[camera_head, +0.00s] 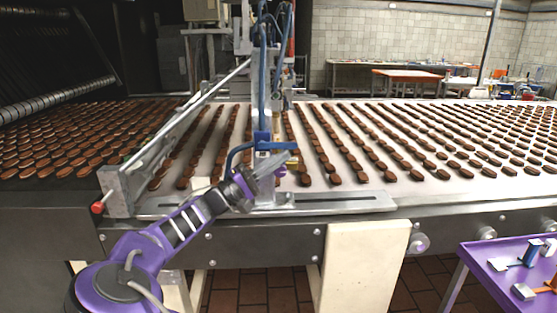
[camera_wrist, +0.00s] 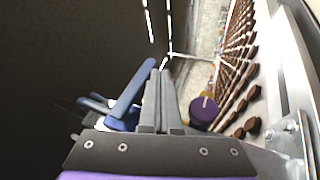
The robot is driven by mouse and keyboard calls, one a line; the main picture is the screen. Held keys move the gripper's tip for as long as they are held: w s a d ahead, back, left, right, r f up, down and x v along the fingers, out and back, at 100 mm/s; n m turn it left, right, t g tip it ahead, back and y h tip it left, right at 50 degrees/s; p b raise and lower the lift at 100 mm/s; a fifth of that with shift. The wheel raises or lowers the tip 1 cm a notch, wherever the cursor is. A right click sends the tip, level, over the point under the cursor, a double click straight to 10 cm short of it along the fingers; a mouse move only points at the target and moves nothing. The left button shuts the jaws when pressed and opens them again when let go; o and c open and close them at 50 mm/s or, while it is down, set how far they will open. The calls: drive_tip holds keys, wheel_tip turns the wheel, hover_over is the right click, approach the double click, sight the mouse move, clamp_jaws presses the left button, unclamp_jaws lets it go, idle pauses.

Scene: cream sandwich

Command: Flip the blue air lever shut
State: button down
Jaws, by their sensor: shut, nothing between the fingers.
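The blue air lever (camera_wrist: 132,92) shows in the wrist view as a flat blue bar, slanting up to the right, just left of my fingers. Its tip comes close to the fingertips; I cannot tell whether they touch. My gripper (camera_head: 282,158) is shut and empty in front of the frame. In the wrist view its two grey fingers (camera_wrist: 161,78) lie side by side. The lever's base is partly hidden by my gripper.
A conveyor (camera_head: 440,185) carries many rows of brown biscuits behind my gripper. A slanted metal rail (camera_head: 180,118) with a red-ended block stands to the left. Blue hoses (camera_head: 262,75) hang above. A purple table (camera_head: 490,262) with small parts stands at the lower right.

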drive_tip(key=f, duration=0.1)
drive_tip(key=f+b, duration=0.1)
drive_tip(key=f, duration=0.1)
drive_tip(key=f+b, duration=0.1)
drive_tip(key=shift+s+a+f, duration=0.1)
drive_tip(key=shift+a+f, duration=0.2)
drive_tip(key=shift+a, duration=0.05)
approach(276, 176)
drive_tip(key=s, duration=0.1)
drive_tip(key=s+r, duration=0.1)
drive_tip(key=s, duration=0.1)
drive_tip(key=shift+s+d+r, duration=0.1)
drive_tip(key=shift+d+r, duration=0.25)
drive_tip(key=shift+d, duration=0.05)
